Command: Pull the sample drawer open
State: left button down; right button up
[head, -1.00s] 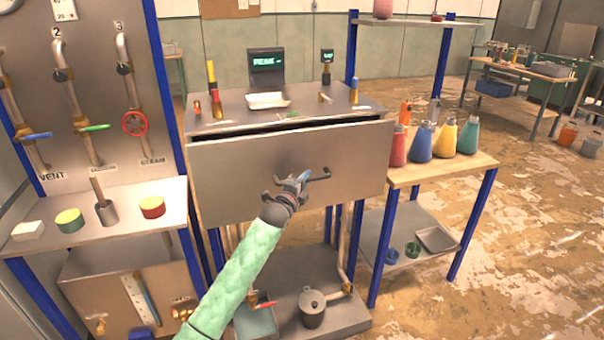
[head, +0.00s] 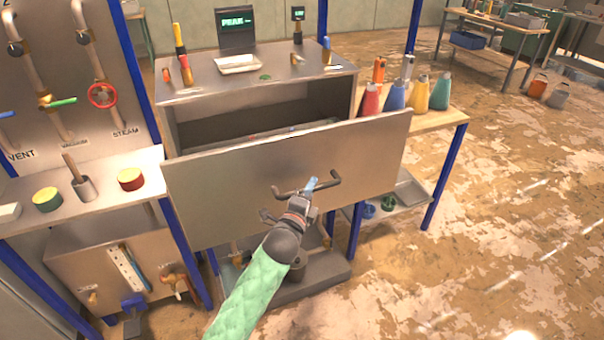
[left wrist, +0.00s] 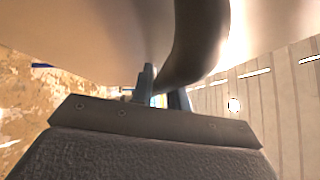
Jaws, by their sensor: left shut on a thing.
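The sample drawer (head: 235,185) has a wide grey metal front and stands well out from its cabinet (head: 270,70) in the head view. Its dark inside (head: 240,120) shows above the front, with some small things at the front edge too small to tell. A dark bar handle (head: 330,184) crosses the front near its middle. My left gripper (head: 309,188) is shut on the handle. In the left wrist view, the handle (left wrist: 200,45) shows large as a dark curved bar at the fingers (left wrist: 165,98). My right gripper is not in view.
On the cabinet top are a screen (head: 236,30), a white tray (head: 238,64) and small tools. At the left is a shelf with coloured cups (head: 131,179) below pipes. At the right, several coloured bottles (head: 394,96) stand on a wooden bench. Bare floor (head: 500,230) lies to the right.

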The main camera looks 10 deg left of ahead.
pick_arm(q)
jog(key=shift+s+d, duration=0.5)
jog(key=shift+s, duration=0.3)
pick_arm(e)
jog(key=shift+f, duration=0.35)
pick_arm(q)
jog(key=c, duration=1.4)
grip_release()
jog(key=shift+o, duration=0.2)
